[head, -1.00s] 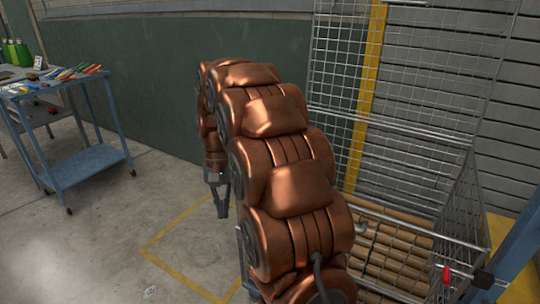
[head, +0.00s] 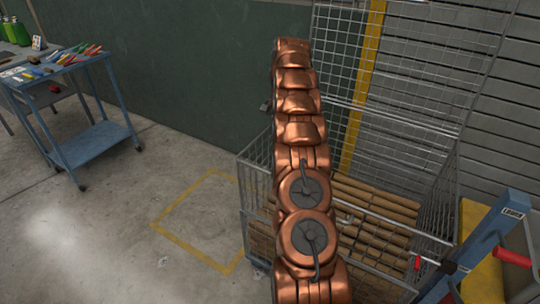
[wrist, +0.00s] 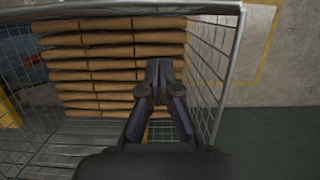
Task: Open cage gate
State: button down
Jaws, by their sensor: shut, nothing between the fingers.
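The wire mesh cage (head: 257,205) stands at the lower middle and right of the head view, with brown bundles (head: 375,222) stacked inside. Its tall mesh panel (head: 335,60) rises at the back. I cannot tell which panel is the gate. A red-tipped handle (head: 416,263) shows near the cage's front right corner. In the wrist view my gripper (wrist: 158,65) is shut and empty, in front of the stacked bundles (wrist: 100,70). The cage's mesh side (wrist: 205,65) is just to its right; contact is unclear. My arm hides the gripper in the head view.
A blue post (head: 480,245) with another red handle (head: 512,258) stands at the right. A blue trolley (head: 95,145) with coloured tools is at the left. A dark green wall (head: 170,70) closes the back. The floor inside the yellow outline (head: 190,245) is clear.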

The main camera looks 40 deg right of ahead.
jog(key=s+a+f+b, duration=0.2)
jog(key=a+f+b, duration=0.2)
jog(key=f, duration=0.5)
jog(key=shift+a+f+b, duration=0.25)
jog(key=shift+b, duration=0.6)
dwell(0.5)
jog(key=shift+s+a, duration=0.1)
jog(key=shift+a, duration=0.1)
dwell(0.4)
